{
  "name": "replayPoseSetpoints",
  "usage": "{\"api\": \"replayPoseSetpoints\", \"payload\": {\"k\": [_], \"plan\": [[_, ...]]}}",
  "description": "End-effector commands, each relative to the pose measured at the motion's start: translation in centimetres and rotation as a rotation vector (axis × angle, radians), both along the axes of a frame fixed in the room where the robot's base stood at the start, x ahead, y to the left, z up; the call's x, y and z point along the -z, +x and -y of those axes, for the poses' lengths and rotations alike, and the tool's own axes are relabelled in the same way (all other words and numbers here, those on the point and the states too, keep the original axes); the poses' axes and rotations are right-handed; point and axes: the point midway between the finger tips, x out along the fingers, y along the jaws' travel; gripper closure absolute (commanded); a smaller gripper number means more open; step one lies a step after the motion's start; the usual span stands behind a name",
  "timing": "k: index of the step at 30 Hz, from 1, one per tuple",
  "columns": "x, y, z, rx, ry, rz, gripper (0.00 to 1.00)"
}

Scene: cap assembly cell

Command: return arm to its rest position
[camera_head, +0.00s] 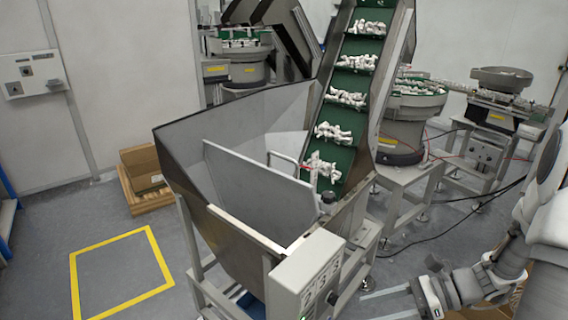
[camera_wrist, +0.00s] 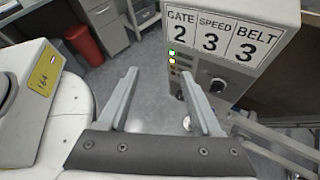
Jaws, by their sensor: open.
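My gripper (camera_head: 368,305) is at the lower right of the head view, with its two fingers pointing left toward the control box. In the wrist view my gripper (camera_wrist: 158,74) has its two grey fingers spread well apart, with nothing between them. My arm comes in from the right edge of the head view and is bent. The grey control box (camera_head: 306,272) is on the front of the hopper, left of my gripper.
The metal hopper (camera_head: 240,240) and green inclined conveyor (camera_head: 352,82) with white parts fill the middle. A bowl feeder (camera_head: 400,135) stands behind. A cardboard box (camera_head: 140,165) sits at left. Floor inside the yellow outline (camera_head: 120,275) is clear. A red bin (camera_wrist: 84,44) shows in the wrist view.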

Motion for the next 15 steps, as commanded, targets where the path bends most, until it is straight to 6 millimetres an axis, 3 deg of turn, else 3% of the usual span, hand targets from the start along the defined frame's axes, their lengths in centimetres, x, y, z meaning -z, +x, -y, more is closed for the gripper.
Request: {"api": "replayPoseSetpoints", "payload": {"k": [3,15], "plan": [[-2.8,-0.8,-1.9,-0.166,-0.132,0.109,0.34],[-9.9,-4.4,-6.1,-0.690,-0.525,0.510,0.34]]}}
